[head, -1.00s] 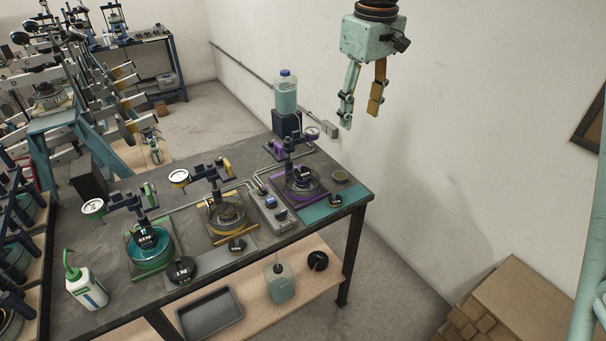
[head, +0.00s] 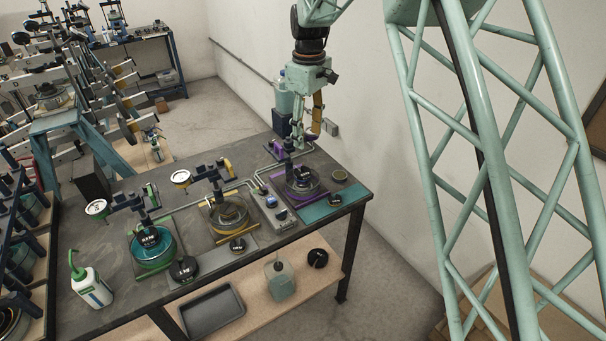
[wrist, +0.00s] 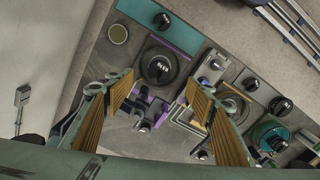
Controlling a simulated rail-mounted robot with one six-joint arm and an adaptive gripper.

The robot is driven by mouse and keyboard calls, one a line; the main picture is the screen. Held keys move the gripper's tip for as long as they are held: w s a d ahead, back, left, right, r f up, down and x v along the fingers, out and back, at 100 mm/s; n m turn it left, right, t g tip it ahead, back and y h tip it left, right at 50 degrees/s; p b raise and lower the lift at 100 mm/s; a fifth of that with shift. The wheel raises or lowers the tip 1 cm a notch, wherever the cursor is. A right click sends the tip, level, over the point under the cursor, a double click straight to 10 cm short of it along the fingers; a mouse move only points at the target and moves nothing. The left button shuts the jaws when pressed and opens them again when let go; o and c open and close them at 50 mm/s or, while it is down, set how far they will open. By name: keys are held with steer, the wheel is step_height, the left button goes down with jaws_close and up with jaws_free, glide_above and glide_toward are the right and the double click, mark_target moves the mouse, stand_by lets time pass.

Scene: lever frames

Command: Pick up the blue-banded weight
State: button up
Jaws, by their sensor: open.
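Several black round weights sit on the workbench: one on the teal pad (head: 335,199) at the right, also in the wrist view (wrist: 162,20), one in the middle (head: 237,244), also in the wrist view (wrist: 251,84), and a larger one at the front left (head: 183,268). Dark weights also sit in the dishes. Their bands are too small to read, so I cannot tell which is blue-banded. My gripper (head: 306,134) is open and empty above the back of the bench by the purple-framed station. Its ochre-padded fingers frame bench fittings in the wrist view (wrist: 160,85).
Three lever stations with round dishes and dials stand along the bench (head: 85,250). A blue box with a clear bottle (head: 285,98) stands close behind my gripper. Thin pipes, a grey control box (head: 272,205), a small tin (head: 340,175) and a white squeeze bottle (head: 92,288) also crowd it.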

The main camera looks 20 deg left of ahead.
steer(key=shift+w+a+f, duration=0.2)
steer(key=shift+a+f, duration=0.7)
glide_above(303, 168)
steer(key=s, duration=0.2)
steer(key=shift+d+f, duration=0.15)
steer(key=shift+f, duration=2)
steer(key=shift+d+f, duration=0.15)
steer(key=shift+f, duration=2)
steer(key=shift+w+d+f+p, duration=0.1)
steer(key=shift+f+p, duration=0.2)
steer(key=shift+f, duration=2.3)
steer(key=shift+c, duration=0.2)
steer(key=c, duration=1)
steer(key=shift+r, duration=0.2)
